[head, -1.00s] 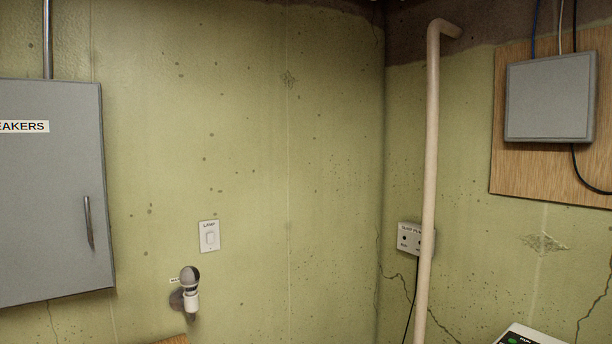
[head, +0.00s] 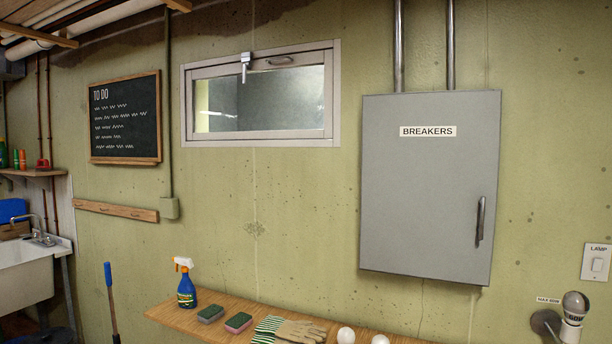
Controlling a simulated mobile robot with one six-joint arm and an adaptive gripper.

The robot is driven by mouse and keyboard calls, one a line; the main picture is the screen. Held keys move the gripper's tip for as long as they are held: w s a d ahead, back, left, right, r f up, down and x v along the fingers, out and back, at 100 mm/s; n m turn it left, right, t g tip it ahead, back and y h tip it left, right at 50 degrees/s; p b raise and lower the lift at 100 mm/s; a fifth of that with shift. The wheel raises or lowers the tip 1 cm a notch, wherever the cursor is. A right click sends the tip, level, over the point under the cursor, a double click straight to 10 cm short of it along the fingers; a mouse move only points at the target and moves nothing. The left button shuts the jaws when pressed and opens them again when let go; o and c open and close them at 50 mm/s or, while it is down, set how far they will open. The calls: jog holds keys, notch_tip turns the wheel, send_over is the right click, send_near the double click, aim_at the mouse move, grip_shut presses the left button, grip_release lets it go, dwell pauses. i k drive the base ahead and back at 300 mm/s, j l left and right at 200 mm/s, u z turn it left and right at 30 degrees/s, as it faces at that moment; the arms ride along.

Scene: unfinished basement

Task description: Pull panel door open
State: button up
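The breaker panel is a grey metal box on the green wall, right of centre in the head view. Its panel door (head: 425,205) carries a "BREAKERS" label (head: 428,131) and looks shut. A vertical metal bar handle (head: 480,221) is on the door's right side, in the lower half. Two metal conduits (head: 399,45) run up from the top of the box. My gripper is not in view.
A wooden shelf (head: 215,325) below holds a spray bottle (head: 185,283), two sponges, gloves (head: 300,332) and white bulbs. A lamp socket with bulb (head: 572,315) and a lamp switch (head: 596,263) are on the right. A window (head: 262,95) is left of the panel.

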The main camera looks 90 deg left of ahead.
aim_at(430, 162)
jog(key=u, duration=2.25)
